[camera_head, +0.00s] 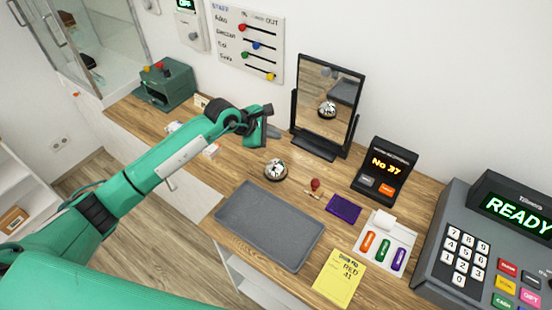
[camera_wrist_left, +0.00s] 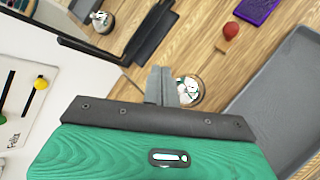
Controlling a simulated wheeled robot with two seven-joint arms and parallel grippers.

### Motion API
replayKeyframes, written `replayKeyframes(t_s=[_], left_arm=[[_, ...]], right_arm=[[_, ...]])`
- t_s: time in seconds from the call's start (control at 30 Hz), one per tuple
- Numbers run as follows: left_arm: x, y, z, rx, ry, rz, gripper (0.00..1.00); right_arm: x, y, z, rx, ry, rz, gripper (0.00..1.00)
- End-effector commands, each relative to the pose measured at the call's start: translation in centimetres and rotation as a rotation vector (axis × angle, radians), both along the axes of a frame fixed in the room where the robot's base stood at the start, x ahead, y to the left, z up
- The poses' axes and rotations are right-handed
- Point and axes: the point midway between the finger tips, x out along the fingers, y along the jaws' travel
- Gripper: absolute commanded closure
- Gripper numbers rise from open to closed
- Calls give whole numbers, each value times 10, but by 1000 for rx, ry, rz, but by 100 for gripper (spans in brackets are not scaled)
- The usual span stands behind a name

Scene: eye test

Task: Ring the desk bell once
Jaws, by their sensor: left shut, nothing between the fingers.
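The desk bell (camera_head: 275,169) is a small silver dome on a dark round base with a wooden-looking rim. It stands on the wooden counter between the grey tray and the mirror. It also shows in the left wrist view (camera_wrist_left: 188,91), just right of the fingertips and partly hidden by them. My left gripper (camera_head: 272,132) is shut and empty, behind the bell in the head view and apart from it there. Its closed grey fingers also show in the left wrist view (camera_wrist_left: 158,84); touching cannot be told there. My right gripper is not in view.
A tilting mirror (camera_head: 331,95) stands close behind the bell and reflects it. A grey tray (camera_head: 270,227) lies in front. A red-knobbed stamp (camera_head: 315,185), purple pad (camera_head: 343,208), number display (camera_head: 385,172) and register (camera_head: 495,240) stand right.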

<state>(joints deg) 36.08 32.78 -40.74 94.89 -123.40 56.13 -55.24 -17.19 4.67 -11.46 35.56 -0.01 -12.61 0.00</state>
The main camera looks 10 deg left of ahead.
Motion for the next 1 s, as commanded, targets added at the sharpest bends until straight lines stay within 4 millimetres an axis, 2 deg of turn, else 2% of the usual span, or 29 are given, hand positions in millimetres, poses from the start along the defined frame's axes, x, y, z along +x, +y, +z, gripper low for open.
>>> replayKeyframes(t_s=[0.1,0.57,0.77,1.0], left_arm=[[3,7,-1,41,-5,-2,100],[3,6,-5,39,-4,-2,100],[2,6,-21,39,-1,-2,100],[2,6,-55,38,-1,-1,100]], right_arm=[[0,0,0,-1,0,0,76],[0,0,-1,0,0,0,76],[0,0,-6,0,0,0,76],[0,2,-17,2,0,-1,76]])
